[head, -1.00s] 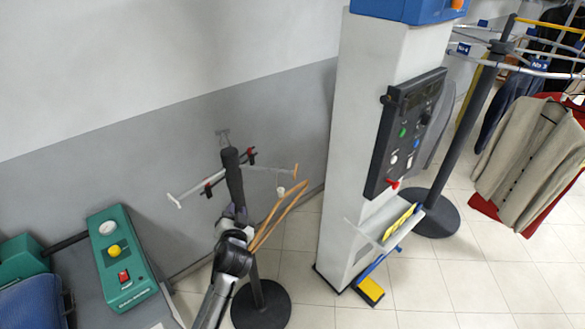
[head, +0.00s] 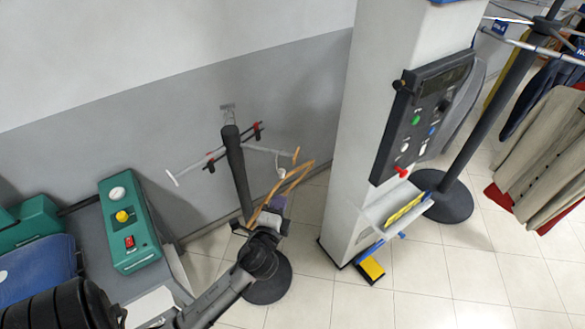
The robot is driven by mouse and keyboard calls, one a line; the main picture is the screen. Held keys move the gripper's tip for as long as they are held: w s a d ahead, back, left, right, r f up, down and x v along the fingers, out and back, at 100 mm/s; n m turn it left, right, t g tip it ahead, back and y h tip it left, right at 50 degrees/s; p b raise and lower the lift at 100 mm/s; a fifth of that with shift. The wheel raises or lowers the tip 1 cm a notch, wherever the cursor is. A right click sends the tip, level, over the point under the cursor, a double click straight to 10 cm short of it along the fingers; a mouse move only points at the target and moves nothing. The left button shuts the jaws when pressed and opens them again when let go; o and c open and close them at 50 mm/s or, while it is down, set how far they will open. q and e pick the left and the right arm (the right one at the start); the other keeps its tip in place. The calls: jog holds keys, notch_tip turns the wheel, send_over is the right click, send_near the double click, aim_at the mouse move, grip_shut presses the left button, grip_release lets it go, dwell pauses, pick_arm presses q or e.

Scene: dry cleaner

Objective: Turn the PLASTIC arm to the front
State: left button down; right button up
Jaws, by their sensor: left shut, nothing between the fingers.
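A rotary hanger stand (head: 237,165) has a dark upright pole, thin arms at its top and a round black base (head: 268,284). A bare grey arm (head: 192,171) with a white tip points left. Another arm with an orange tip (head: 296,155) points right, and tan hangers (head: 290,186) hang below it. A dark bar with red clips (head: 256,131) crosses the pole top. No arm label is readable, so I cannot tell which is the PLASTIC arm. My left gripper (head: 270,209) is shut and empty, just right of the pole and close to the hangers. My right gripper is out of view.
A white column (head: 350,140) with a dark control panel (head: 422,118) and a small shelf (head: 392,211) stands right of the stand. A green control box (head: 132,235) is at left. Garments (head: 550,135) hang at far right. The grey wall is behind; tiled floor lies in front.

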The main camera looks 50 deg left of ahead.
pick_arm(q)
jog(key=p+x, duration=0.2)
jog(key=x, duration=1.1)
jog(key=shift+p, duration=0.35)
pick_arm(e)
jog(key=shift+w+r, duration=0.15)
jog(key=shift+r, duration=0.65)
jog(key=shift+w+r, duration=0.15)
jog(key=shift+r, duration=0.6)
pick_arm(q)
jog(key=shift+w, duration=0.1)
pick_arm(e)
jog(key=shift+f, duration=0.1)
